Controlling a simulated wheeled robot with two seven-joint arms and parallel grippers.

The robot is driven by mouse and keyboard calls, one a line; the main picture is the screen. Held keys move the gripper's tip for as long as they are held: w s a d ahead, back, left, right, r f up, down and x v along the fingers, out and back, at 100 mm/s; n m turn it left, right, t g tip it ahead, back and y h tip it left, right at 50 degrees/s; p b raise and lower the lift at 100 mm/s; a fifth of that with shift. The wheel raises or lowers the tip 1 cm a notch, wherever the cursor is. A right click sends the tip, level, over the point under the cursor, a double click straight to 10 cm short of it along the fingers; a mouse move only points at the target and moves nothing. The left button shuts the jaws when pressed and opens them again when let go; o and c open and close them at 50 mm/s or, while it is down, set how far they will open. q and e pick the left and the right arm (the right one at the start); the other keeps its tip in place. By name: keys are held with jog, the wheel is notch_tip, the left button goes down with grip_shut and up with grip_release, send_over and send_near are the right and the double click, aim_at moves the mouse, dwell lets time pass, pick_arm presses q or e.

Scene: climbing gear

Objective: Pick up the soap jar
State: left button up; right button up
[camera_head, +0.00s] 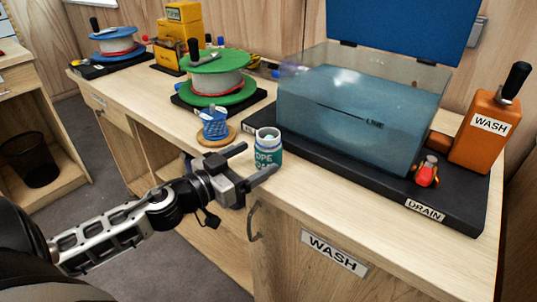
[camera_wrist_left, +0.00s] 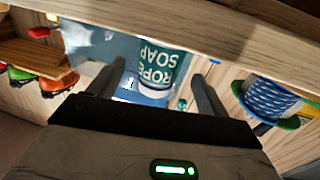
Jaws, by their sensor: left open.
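The soap jar (camera_head: 268,157) is a small jar with a teal label and a white rim, standing upright near the front edge of the wooden counter. In the left wrist view the jar (camera_wrist_left: 158,66) appears upside down, its label reading "ROPE SOAP". My left gripper (camera_head: 259,159) is open at the counter's front edge, close to the jar. In the left wrist view its two fingers (camera_wrist_left: 160,78) show on either side of the jar with gaps. Whether the jar is fully between the fingertips I cannot tell. My right gripper is not in view.
A black drain tray (camera_head: 420,202) with a translucent blue wash box (camera_head: 350,112) lies to the right. A green reel (camera_head: 218,67) stands behind. A cabinet handle (camera_head: 253,222) is below.

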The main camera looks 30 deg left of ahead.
aim_at(275, 146)
pick_arm(q)
jog(key=p+x, duration=0.1)
jog(key=x, duration=0.4)
jog(key=shift+w+r, duration=0.15)
jog(key=shift+w, duration=0.2)
jog(key=shift+w+d, duration=0.25)
jog(key=shift+w, duration=0.4)
jog(key=c, duration=1.2)
jog(key=shift+o, duration=0.2)
